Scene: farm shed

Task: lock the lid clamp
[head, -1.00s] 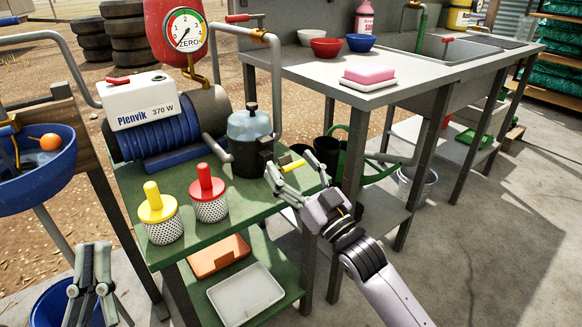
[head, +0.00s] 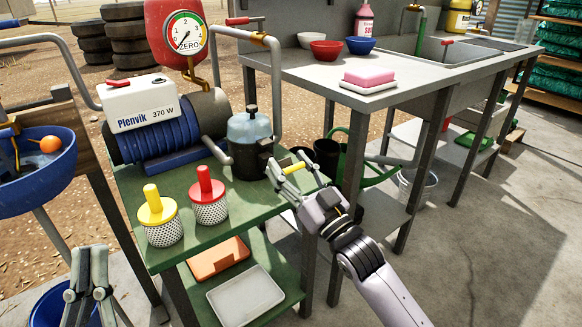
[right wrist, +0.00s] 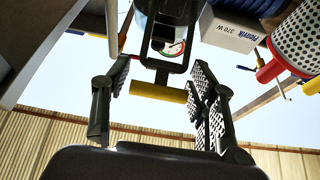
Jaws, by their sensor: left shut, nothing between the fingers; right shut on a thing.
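A dark canister (head: 247,162) with a translucent blue lid (head: 249,127) and a black knob stands at the right end of the green table. The lid clamp is on its right side, with a black frame (right wrist: 190,36) and a yellow handle (head: 293,168). My right gripper (head: 291,171) is shut on the yellow handle; the bar also shows between its fingers in the right wrist view (right wrist: 158,92). The handle sticks out from the canister. Whether the clamp's hook is seated is too small to tell. My left gripper (head: 90,252) is shut and empty at the lower left.
A yellow-topped filter (head: 161,220) and a red-topped filter (head: 209,200) stand on the green table (head: 215,232). A blue pump (head: 165,135) is behind them, with a gauge (head: 186,33) above. A grey sink bench (head: 385,95) stands to the right.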

